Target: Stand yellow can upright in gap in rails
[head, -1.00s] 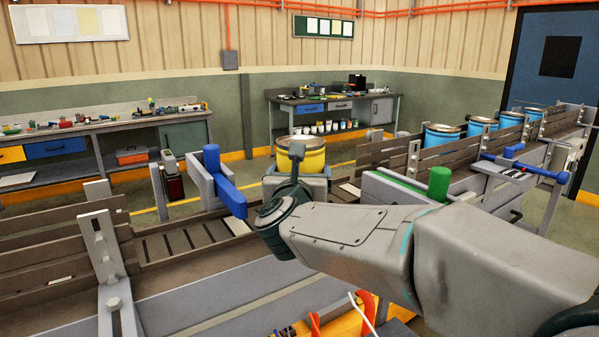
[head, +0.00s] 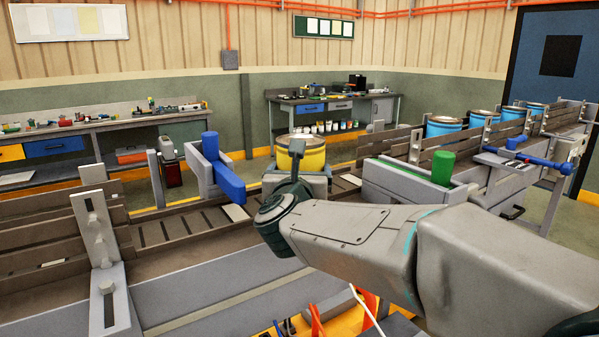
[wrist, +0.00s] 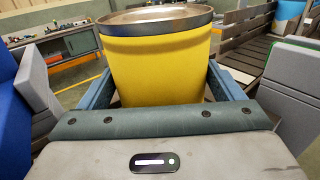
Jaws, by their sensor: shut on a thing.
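The yellow can (head: 303,156) is upright, with a dark rim and a greyish top. It stands between the blue-handled rail part (head: 222,178) on its left and the green-handled rail part (head: 442,167) on its right. In the wrist view the can (wrist: 157,62) fills the middle, upright between the two blue-grey fingers of my gripper (wrist: 160,88). My gripper is shut on the can. The can's lower part is hidden by my gripper and arm, so I cannot tell whether its base touches the conveyor.
Several blue cans (head: 446,127) stand in the railed lane at the right. The roller bed (head: 165,232) runs along the left, with a slotted grey bracket (head: 100,255) at its near side. A workbench (head: 325,98) stands by the back wall.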

